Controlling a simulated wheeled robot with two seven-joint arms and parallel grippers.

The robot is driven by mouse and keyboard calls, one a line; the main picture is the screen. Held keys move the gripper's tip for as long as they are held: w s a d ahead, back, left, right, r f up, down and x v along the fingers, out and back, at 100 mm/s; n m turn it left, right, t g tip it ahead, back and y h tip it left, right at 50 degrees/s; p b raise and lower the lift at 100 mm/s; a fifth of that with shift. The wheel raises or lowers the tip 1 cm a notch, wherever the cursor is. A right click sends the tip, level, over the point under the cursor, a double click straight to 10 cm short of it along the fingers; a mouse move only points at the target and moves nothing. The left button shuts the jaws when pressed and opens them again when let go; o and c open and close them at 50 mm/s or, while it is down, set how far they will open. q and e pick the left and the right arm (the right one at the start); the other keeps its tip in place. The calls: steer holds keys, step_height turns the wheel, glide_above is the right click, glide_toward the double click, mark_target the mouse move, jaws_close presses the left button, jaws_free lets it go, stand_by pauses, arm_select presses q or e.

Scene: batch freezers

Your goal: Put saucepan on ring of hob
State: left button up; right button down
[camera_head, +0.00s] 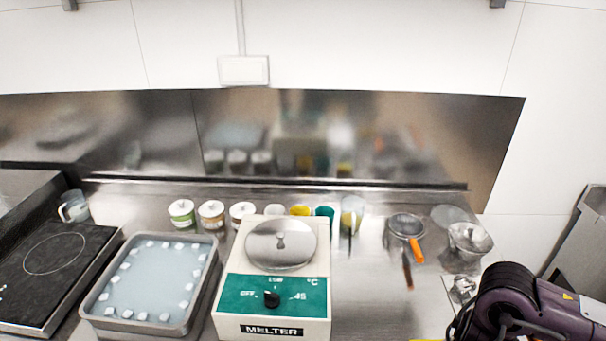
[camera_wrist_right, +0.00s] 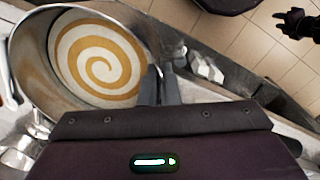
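The hob (camera_head: 95,250) is a black glass plate at the left of the counter in the head view. Its ring (camera_head: 57,253) is a thin pale circle, bare. The saucepan (camera_wrist_right: 28,68) fills the upper left of the right wrist view. It is metal, with a cream and caramel spiral in it. My right gripper (camera_wrist_right: 160,78) has its fingers close together at the saucepan's near right wall and looks shut on it; the exact contact is partly hidden. The saucepan is not visible in the head view, where only my right arm shows at lower right.
A grey tray (camera_head: 88,303) with small white cubes lies beside the hob. A melter (camera_head: 272,325) stands in the middle, with jars (camera_head: 181,214) behind it. A strainer (camera_head: 406,226) and a metal bowl (camera_head: 470,238) are on the right. A measuring jug (camera_head: 74,206) stands behind the hob.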

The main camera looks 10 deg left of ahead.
steer(key=s+d+f+m, duration=0.2)
steer(key=s+f+m, duration=0.2)
steer(key=f+m, duration=0.2)
steer(key=shift+m, duration=1.2)
